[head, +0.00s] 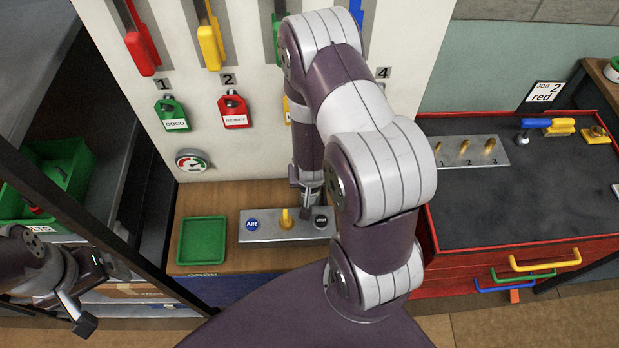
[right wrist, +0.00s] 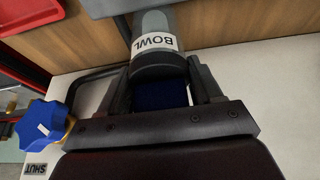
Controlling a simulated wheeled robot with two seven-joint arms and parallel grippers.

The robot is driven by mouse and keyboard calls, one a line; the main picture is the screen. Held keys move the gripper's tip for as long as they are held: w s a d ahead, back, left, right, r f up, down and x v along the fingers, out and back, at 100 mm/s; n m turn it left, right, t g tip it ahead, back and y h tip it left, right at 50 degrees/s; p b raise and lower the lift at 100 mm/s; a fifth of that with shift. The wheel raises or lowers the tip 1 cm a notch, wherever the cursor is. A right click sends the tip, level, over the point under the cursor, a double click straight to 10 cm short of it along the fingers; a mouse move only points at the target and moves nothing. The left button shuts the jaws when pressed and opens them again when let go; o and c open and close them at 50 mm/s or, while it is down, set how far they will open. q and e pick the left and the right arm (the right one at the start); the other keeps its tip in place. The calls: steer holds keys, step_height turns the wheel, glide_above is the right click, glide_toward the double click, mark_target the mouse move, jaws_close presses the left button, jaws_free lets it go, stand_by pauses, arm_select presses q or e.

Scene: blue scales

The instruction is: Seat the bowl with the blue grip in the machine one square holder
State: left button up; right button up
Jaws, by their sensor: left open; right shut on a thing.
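In the right wrist view my right gripper (right wrist: 160,82) is shut on the dark blue grip (right wrist: 160,96) of a grey bowl (right wrist: 155,68). The bowl has a white band lettered BOWL and extends beyond the fingertips. In the head view my right arm hangs over the bench and largely hides its own far side; I cannot make out the bowl there. My left gripper (head: 78,305) is open and empty at the lower left. I cannot pick out the machine one square holder with certainty in either view.
A blue knob (right wrist: 42,125) with a SHUT label (right wrist: 36,168) stands left of the gripper. A metal plate (head: 262,234) with buttons and a green tray (head: 202,241) lie on the bench. A red-edged workbench (head: 470,211) is at right.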

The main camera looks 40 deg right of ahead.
steer(key=shift+w+f, duration=0.3)
steer(key=shift+f, duration=0.1)
steer(key=o, duration=1.2)
steer(key=shift+s, duration=0.15)
